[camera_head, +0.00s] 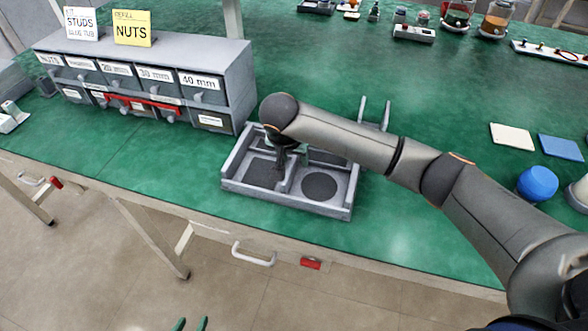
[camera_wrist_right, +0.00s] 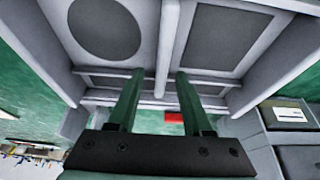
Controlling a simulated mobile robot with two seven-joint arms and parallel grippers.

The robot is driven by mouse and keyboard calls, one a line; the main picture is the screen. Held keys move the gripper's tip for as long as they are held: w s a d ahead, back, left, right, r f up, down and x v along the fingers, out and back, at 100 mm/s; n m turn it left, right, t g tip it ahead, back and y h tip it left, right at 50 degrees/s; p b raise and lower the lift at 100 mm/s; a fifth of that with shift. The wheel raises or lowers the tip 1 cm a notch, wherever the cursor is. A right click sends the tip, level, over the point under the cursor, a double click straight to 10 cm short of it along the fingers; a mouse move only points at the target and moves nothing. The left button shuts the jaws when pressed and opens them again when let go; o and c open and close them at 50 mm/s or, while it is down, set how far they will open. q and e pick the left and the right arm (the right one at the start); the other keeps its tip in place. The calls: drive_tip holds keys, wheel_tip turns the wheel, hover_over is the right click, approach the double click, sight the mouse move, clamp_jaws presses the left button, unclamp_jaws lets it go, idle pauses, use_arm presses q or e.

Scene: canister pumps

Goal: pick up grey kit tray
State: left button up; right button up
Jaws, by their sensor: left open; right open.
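The grey kit tray (camera_head: 341,211) lies on the green bench top in the head view, with a dark square recess and a dark round recess in its floor. In the right wrist view the tray (camera_wrist_right: 146,68) fills the upper part, with a divider running between its compartments. My right gripper (camera_head: 284,170) is over the tray's middle. Its green fingers (camera_wrist_right: 160,80) are open, one on each side of the divider in the picture; I cannot tell whether they touch it. My left gripper (camera_head: 190,324) shows only green fingertips at the bottom edge, apart and empty, far from the tray.
A grey drawer unit (camera_head: 232,82) with labelled drawers and a red bar stands close to the tray's left. A blue round object (camera_head: 537,184) and flat white and blue pads (camera_head: 512,137) lie to the right. Bare bench lies in front of the tray, up to the edge.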

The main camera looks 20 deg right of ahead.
drive_tip(key=shift+w+d+f, duration=0.1)
drive_tip(key=shift+w+f, duration=0.05)
drive_tip(key=shift+f, duration=0.35)
clamp_jaws()
drive_tip(key=shift+r, duration=0.1)
idle(1.0)
